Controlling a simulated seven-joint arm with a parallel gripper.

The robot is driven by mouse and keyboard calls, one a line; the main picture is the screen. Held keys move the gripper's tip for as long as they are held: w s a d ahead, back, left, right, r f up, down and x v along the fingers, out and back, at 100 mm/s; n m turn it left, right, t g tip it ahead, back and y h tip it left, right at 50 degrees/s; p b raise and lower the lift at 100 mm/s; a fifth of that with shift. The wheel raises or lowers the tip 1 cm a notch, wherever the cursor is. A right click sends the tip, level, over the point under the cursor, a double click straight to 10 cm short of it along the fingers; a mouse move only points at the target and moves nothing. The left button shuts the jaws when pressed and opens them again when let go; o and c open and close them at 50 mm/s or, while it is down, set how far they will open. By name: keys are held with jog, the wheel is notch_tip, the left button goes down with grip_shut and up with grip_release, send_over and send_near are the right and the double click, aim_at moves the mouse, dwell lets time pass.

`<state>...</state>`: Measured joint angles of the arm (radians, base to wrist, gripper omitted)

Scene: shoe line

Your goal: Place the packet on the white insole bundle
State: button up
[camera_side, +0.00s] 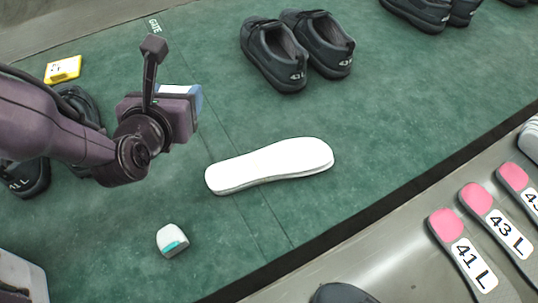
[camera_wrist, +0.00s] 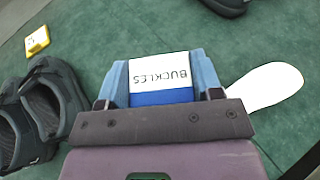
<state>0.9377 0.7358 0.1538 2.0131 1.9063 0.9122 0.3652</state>
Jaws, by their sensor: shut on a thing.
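The packet (camera_wrist: 160,80) is white and blue and reads "BUCKLES" in the wrist view. My gripper (camera_wrist: 160,84) is shut on it, with a blue finger on each side. In the side view the packet shows as a small white and blue patch (camera_side: 188,95) behind my gripper, which hides most of it. The white insole bundle (camera_side: 270,165) lies flat on the green mat, to the right of and apart from my gripper. It also shows in the wrist view (camera_wrist: 266,88), right of the fingers, partly hidden by the right one. Its top is bare.
A pair of dark shoes (camera_side: 298,48) stands behind the bundle. A yellow item (camera_side: 63,69) lies at the back left. A small white and teal object (camera_side: 172,241) lies in front. Labelled insoles with pink heels (camera_side: 447,225) lie beyond the mat's edge. The mat around the bundle is clear.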

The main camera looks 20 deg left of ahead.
jog(key=s+d+r+m+h, duration=0.2)
jog(key=s+d+h, duration=0.1)
jog(key=s+d, duration=0.4)
send_over(270, 163)
notch_tip(270, 163, down, 10)
jog(key=shift+s+a+r, duration=0.15)
jog(key=shift+r, duration=0.05)
jog(key=shift+f, duration=1.7)
jog(key=shift+f, duration=0.4)
jog(key=shift+f, duration=0.15)
jog(key=o, duration=1)
